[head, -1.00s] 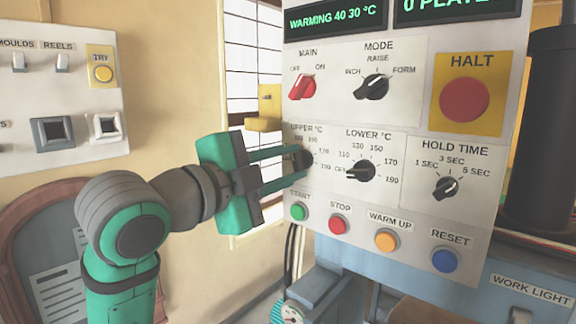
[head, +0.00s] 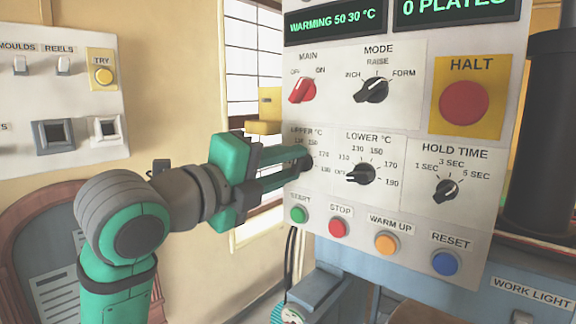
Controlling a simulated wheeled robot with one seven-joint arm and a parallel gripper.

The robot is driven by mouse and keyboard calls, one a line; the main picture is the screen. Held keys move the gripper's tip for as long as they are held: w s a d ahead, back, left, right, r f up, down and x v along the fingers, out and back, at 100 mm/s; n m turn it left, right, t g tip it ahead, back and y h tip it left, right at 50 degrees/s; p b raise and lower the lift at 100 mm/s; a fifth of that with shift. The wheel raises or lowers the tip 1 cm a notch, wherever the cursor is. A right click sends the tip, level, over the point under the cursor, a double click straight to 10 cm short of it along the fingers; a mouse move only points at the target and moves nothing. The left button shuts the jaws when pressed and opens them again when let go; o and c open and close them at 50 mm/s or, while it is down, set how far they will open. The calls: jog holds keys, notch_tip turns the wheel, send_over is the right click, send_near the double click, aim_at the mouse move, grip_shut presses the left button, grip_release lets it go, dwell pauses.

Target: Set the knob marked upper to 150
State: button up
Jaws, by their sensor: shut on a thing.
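The upper °C knob (head: 308,160) is a small dark knob at the left edge of the white control panel (head: 405,115). My gripper (head: 299,163), with green fingers, reaches in from the left and is shut on this knob. The fingers hide the knob's left side and part of its scale, so I cannot read where its pointer stands. The display (head: 335,18) above reads WARMING 50 30 °C.
The lower °C knob (head: 361,173) is close on the right, pointing left towards OFF. The START button (head: 299,214) is just below my fingers. The red main switch (head: 303,90) is above. A yellow bracket (head: 265,112) sticks out beside the panel's left edge.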

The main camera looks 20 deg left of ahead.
jog(key=shift+f, duration=0.1)
dwell(0.3)
jog(key=o, duration=1.1)
jog(key=shift+c, duration=0.2)
jog(key=shift+s+a, duration=0.1)
jog(key=shift+s, duration=0.05)
jog(key=v, duration=1)
jog(key=shift+s, duration=0.3)
jog(key=shift+w+a, duration=0.1)
